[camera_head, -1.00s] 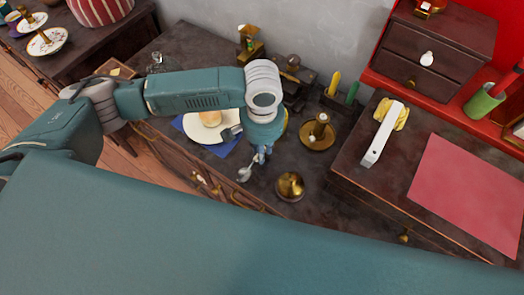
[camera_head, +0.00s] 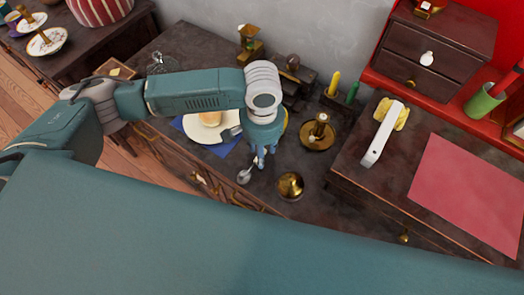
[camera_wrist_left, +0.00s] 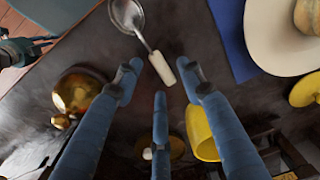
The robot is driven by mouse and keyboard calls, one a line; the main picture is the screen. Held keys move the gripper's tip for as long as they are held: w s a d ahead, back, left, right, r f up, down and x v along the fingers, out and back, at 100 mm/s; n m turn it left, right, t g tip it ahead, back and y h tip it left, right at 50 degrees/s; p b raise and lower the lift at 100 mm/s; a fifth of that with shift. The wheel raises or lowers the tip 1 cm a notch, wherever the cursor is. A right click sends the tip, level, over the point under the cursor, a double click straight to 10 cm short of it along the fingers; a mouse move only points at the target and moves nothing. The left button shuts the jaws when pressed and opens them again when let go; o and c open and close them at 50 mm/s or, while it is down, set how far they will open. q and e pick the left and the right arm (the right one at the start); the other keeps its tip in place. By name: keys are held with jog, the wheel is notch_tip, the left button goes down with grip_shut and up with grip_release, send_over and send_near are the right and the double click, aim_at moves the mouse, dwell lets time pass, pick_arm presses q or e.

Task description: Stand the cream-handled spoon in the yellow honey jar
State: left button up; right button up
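The spoon lies on the dark tabletop; in the left wrist view its metal bowl points up-left and its cream handle (camera_wrist_left: 162,69) points down. Its bowl (camera_head: 244,176) shows in the head view. My left gripper (camera_wrist_left: 160,75) is open, its blue fingers spread around the handle's end, with no clear contact. In the head view the left gripper (camera_head: 261,160) points down beside the spoon. The yellow honey jar (camera_wrist_left: 201,134) is partly hidden behind a finger; the wrist mostly covers it in the head view. Part of my right gripper (camera_wrist_left: 38,46) shows at the wrist view's left edge.
A white plate with bread (camera_head: 210,118) rests on a blue cloth (camera_wrist_left: 232,40). A yellow lid-like disc (camera_wrist_left: 306,90) is beside it. A brass dome (camera_head: 290,185) and a brass candle holder (camera_head: 318,138) stand close to the left gripper. Bare tabletop surrounds the spoon.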

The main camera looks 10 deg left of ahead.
pick_arm(q)
notch_tip(320, 180, up, 11)
dwell(0.3)
jog(key=shift+s, duration=0.15)
dwell(0.4)
